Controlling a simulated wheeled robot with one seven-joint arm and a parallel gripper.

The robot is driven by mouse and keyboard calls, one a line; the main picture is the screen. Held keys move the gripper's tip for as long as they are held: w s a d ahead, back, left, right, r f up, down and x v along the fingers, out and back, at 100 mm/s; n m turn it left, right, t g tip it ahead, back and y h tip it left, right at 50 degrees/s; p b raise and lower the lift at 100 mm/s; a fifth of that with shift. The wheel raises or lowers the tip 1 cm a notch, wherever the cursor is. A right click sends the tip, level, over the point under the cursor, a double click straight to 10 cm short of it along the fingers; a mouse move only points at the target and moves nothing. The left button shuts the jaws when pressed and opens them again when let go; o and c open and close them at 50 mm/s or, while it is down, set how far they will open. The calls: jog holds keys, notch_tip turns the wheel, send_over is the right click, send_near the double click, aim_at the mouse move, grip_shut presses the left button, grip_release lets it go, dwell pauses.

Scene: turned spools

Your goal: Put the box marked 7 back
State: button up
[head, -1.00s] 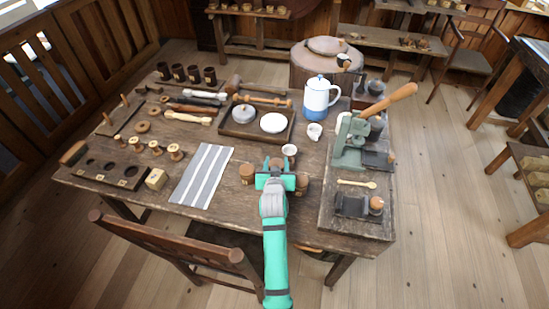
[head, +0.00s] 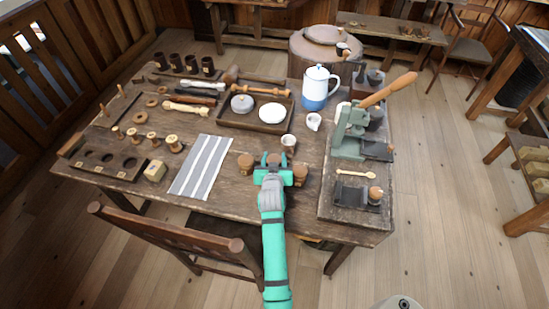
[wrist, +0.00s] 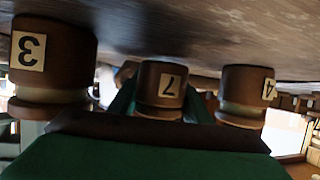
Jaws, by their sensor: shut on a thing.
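The box marked 7 (wrist: 162,88) is a small round brown wooden box with a pale number label. In the wrist view, where things appear upside down, it sits between the green fingers of my gripper (wrist: 160,103). In the head view my gripper (head: 272,164) is shut on it at the table's front middle. I cannot tell whether the box touches the table. The box marked 3 (wrist: 52,60) is on the left in the wrist view, and the box marked 4 (wrist: 245,92) is on the right. Both are close beside my gripper.
A green lever press (head: 350,132) stands on a board to the right. A chair (head: 178,238) is in front.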

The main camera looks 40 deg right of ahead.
jog(key=shift+f, duration=0.55)
jog(key=o, duration=1.2)
jog(key=shift+s+a, duration=0.1)
jog(key=v, duration=1)
jog(key=shift+s+a+r, duration=0.1)
jog(key=shift+s+r, duration=0.1)
jog(key=shift+r, duration=0.05)
jog(key=shift+a, duration=0.1)
